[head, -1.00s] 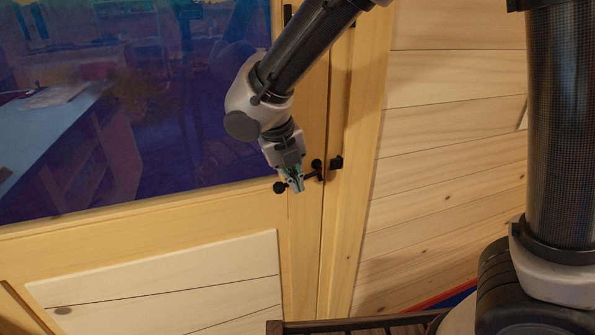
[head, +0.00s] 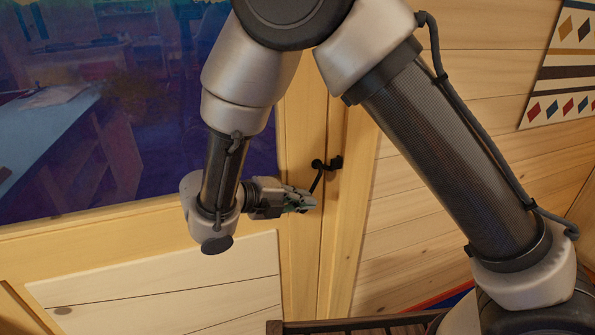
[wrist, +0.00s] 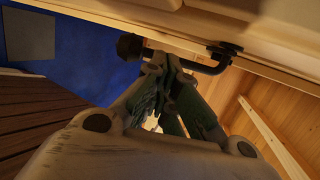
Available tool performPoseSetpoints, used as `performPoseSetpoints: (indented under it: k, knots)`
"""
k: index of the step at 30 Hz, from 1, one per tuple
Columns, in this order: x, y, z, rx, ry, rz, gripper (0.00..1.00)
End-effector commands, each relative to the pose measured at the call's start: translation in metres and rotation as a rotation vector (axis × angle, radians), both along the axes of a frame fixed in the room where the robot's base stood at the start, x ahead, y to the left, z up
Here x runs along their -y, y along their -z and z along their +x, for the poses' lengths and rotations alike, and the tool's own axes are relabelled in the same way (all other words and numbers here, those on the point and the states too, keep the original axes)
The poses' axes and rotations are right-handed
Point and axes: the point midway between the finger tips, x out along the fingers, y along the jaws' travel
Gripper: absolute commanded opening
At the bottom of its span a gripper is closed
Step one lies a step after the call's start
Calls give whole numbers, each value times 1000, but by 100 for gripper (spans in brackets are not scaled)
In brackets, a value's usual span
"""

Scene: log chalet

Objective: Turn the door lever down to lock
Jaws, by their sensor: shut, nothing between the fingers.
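The black door lever (head: 318,181) is on the wooden door at the edge near the frame. In the head view it slopes steeply down from its pivot, its lower end partly hidden by my gripper (head: 309,201). My gripper lies almost level, coming from the left, with its fingers shut and empty. In the wrist view the lever (wrist: 207,69) runs across just beyond my fingertips (wrist: 166,63), with a dark round knob at its left end. The fingertips are at or very near the lever; I cannot tell whether they touch it.
The door (head: 200,215) has a large dark blue glass pane (head: 90,150) and a pale lower panel (head: 165,285). The door frame (head: 350,200) and plank wall (head: 410,215) stand to the right. A dark wooden rail (head: 340,325) crosses the bottom.

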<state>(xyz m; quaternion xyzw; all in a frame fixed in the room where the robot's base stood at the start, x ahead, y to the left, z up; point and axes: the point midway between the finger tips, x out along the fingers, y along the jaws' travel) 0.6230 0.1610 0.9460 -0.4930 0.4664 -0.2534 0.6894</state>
Motion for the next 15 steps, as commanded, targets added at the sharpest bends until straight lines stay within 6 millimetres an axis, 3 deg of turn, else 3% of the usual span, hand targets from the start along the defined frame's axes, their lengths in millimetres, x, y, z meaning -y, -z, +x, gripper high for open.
performPoseSetpoints:
  k: [15]
  knots:
    - [10, 9, 3, 12, 0, -43, 0]
